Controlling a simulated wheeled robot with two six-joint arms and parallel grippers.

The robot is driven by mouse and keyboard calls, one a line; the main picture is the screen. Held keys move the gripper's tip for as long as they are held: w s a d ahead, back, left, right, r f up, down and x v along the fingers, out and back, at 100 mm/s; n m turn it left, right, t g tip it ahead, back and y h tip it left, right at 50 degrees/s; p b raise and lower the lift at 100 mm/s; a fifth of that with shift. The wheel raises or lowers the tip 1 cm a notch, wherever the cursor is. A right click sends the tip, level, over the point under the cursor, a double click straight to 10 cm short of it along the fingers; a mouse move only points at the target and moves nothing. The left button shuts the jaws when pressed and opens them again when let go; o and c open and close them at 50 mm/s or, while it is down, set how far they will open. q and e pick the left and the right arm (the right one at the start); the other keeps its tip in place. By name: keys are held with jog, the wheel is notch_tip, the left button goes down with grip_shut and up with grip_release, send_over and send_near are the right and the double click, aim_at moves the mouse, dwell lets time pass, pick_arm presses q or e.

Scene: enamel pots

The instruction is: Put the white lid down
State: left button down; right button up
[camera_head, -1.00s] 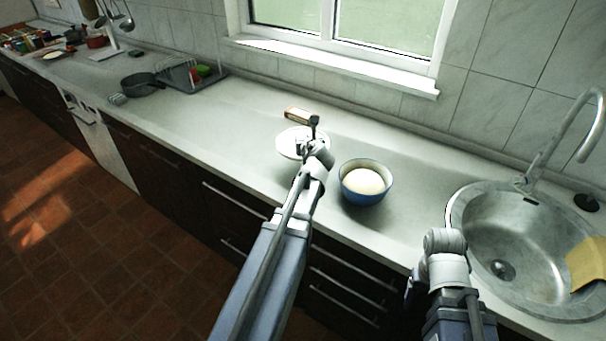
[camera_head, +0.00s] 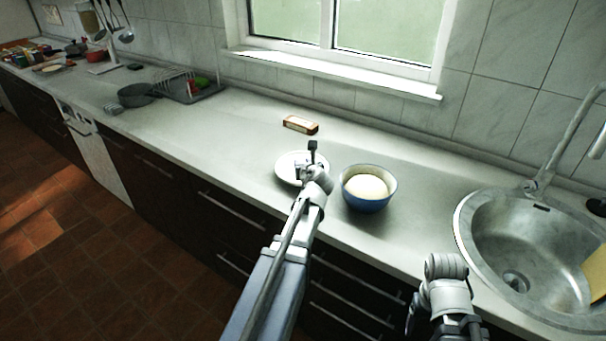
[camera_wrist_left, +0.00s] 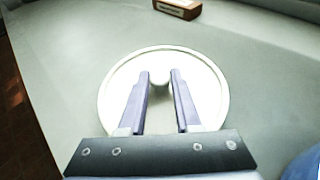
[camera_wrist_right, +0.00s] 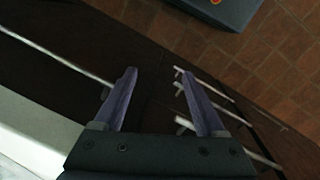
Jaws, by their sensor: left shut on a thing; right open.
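The round white lid (camera_head: 285,166) is over the counter, left of the blue bowl (camera_head: 369,204). It fills the middle of the left wrist view (camera_wrist_left: 112,95). My left gripper (camera_wrist_left: 159,75) is shut on the lid's knob, and the lid looks level. Whether the lid touches the counter cannot be told. My left arm hides part of the lid in the head view. My right gripper (camera_wrist_right: 158,72) is open and empty, off the counter's front edge, facing drawer handles and the floor.
The blue bowl, holding pale dough (camera_head: 366,186), stands close right of the lid. A small brown-and-white box (camera_head: 300,125) lies behind it. The sink (camera_head: 530,250) is at the right. A dark pan (camera_head: 138,95) and dish rack (camera_head: 192,90) stand left on the counter (camera_head: 235,140).

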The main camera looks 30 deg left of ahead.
pick_arm(q)
jog(key=shift+f+b, duration=0.85)
jog(key=shift+f, duration=0.45)
jog(key=shift+f, duration=0.2)
jog(key=c, duration=0.6)
grip_release()
jog(key=shift+r, duration=0.15)
jog(key=shift+s+d+r, duration=0.15)
jog(key=shift+s+r, duration=0.1)
jog(key=p+v, duration=0.4)
jog(key=v, duration=0.7)
jog(key=shift+s+d+p, duration=0.15)
jog(key=shift+p, duration=0.15)
